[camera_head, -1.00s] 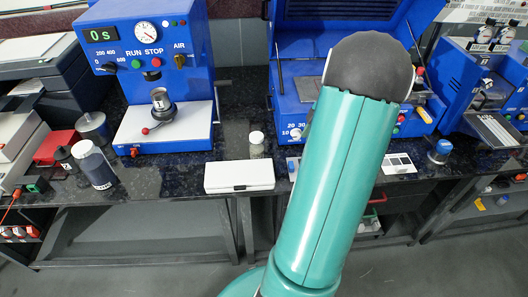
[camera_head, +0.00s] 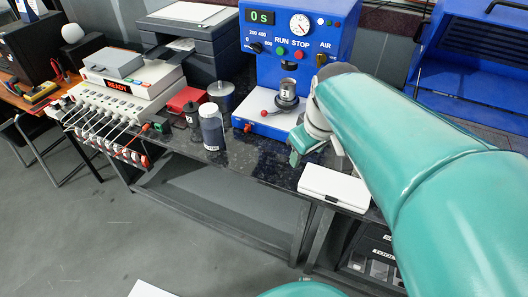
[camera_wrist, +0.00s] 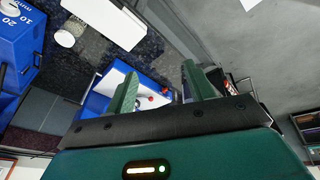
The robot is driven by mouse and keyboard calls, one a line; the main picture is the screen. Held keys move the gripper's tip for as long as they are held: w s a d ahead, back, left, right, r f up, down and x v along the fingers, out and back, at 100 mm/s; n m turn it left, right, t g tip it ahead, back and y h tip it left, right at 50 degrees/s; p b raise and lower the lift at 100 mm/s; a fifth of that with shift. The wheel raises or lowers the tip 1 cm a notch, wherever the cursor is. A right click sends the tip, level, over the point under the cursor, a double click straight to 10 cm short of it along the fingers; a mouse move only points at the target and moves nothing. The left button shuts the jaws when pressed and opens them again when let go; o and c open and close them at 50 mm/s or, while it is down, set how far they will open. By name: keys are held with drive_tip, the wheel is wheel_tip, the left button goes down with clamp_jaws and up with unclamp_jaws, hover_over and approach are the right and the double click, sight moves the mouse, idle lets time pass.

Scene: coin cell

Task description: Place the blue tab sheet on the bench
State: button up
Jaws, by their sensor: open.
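I cannot make out the blue tab sheet for certain in either current view; part of the bench is hidden behind my arm in the head view. The dark speckled bench (camera_head: 262,166) runs along the front of the machines. My gripper (camera_head: 305,142) is above the bench, near the blue press and the white case. In the wrist view my gripper (camera_wrist: 160,70) has its two green fingers apart, with nothing seen held between them.
A white case (camera_head: 334,188) lies near the bench's front edge. The blue press (camera_head: 300,65), a dark bottle (camera_head: 212,128) and a grey canister (camera_head: 221,96) stand left of my arm. A jar lid (camera_wrist: 65,38) shows in the wrist view. Open floor (camera_head: 90,235) lies in front.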

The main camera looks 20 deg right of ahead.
drive_tip(key=s+a+r+m+t, duration=0.1)
drive_tip(key=s+a+m+t, duration=0.1)
drive_tip(key=s+a, duration=0.3)
drive_tip(key=a, duration=0.4)
drive_tip(key=shift+s+a+m, duration=0.3)
drive_tip(key=shift+m, duration=0.1)
drive_tip(key=shift+r, duration=0.1)
drive_tip(key=c, duration=0.4)
drive_tip(key=shift+d, duration=0.15)
